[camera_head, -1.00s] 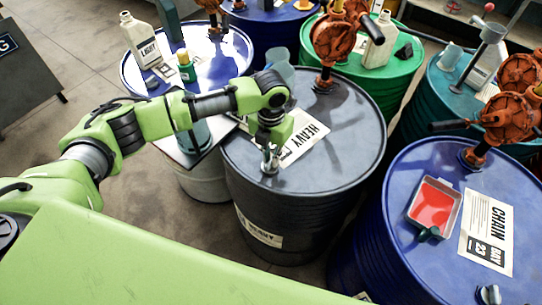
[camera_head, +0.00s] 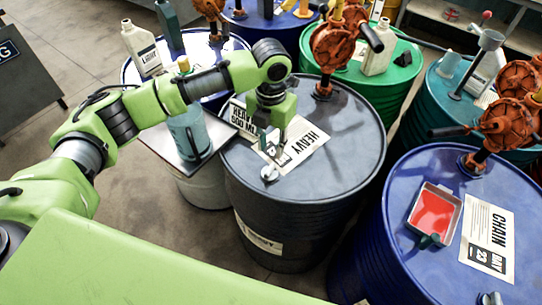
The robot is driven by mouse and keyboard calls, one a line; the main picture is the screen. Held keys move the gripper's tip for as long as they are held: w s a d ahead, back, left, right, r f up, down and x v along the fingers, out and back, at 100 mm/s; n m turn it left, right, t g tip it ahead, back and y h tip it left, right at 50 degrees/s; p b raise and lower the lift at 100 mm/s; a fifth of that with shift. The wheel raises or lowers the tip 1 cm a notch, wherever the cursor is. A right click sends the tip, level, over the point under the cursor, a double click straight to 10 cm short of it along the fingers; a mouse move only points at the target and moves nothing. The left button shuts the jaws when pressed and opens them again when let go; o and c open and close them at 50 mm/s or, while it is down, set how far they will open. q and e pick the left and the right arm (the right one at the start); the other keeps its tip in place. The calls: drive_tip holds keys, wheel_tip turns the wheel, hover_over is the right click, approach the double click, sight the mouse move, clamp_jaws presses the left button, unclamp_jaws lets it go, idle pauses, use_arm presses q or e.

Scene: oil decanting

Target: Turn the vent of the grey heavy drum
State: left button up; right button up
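The grey heavy drum (camera_head: 335,165) stands in the middle, with labels reading HEAVY on its lid and side. Its vent (camera_head: 269,173), a small metallic cap, sits near the lid's front left edge. My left gripper (camera_head: 272,150) points down over the lid, just behind and above the vent, apart from it. Its two fingers look spread with nothing between them. The HEAVY card (camera_head: 309,139) lies flat on the lid behind the fingers. My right gripper is not in view.
An orange rotary pump (camera_head: 334,47) stands at the back of the grey drum. A blue drum (camera_head: 400,235) with a red tray (camera_head: 434,212) is at the right. A teal container (camera_head: 188,136) stands on a small stand at the left, beneath my arm.

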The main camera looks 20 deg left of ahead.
use_arm(q)
drive_tip(key=shift+r, duration=1.6)
drive_tip(key=shift+f, duration=0.1)
